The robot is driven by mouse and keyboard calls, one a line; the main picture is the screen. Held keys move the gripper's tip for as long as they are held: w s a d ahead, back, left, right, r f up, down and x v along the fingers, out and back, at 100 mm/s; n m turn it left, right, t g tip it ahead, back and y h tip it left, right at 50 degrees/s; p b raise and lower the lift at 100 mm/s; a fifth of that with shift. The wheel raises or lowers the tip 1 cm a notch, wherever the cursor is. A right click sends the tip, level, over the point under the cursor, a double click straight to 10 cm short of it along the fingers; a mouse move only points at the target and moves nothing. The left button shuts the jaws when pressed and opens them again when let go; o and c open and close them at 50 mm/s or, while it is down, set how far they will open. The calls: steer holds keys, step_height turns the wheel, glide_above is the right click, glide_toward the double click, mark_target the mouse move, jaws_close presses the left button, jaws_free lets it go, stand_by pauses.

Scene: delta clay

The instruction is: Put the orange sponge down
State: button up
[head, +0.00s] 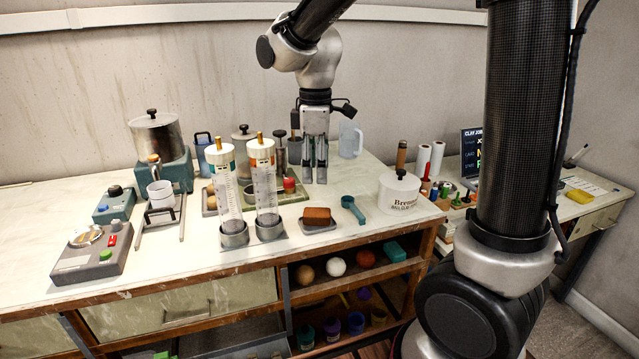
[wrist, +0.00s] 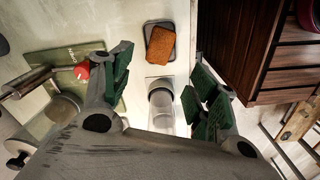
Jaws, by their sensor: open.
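The orange sponge (head: 317,215) lies flat on a small dark grey tray (head: 331,225) near the front edge of the bench. In the wrist view the sponge (wrist: 161,44) rests on the same tray (wrist: 149,28), ahead of the fingers. My gripper (head: 314,180) is open and empty, pointing down above the bench, behind the sponge in the head view. In the wrist view its green-padded fingers (wrist: 160,92) are spread wide, with nothing held between them. The sponge is apart from the fingers.
Two clear graduated cylinders (head: 266,190) stand left of the sponge. A teal scoop (head: 353,210) and a white lidded jar (head: 399,193) are at its right. A green mat with a red-topped item (head: 289,185) lies close to my gripper. Open shelves hold balls below (head: 335,267).

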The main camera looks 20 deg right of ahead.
steer(key=s+d+r+m+t, duration=0.2)
steer(key=s+d+m, duration=0.4)
steer(key=s, duration=0.3)
steer(key=s+d+r+m+t, duration=0.2)
steer(key=s+d+r+m, duration=0.1)
steer(key=s+d+m, duration=0.4)
steer(key=s+d, duration=0.2)
steer(key=s, duration=0.1)
steer(key=shift+r, duration=0.4)
steer(key=shift+o, duration=0.5)
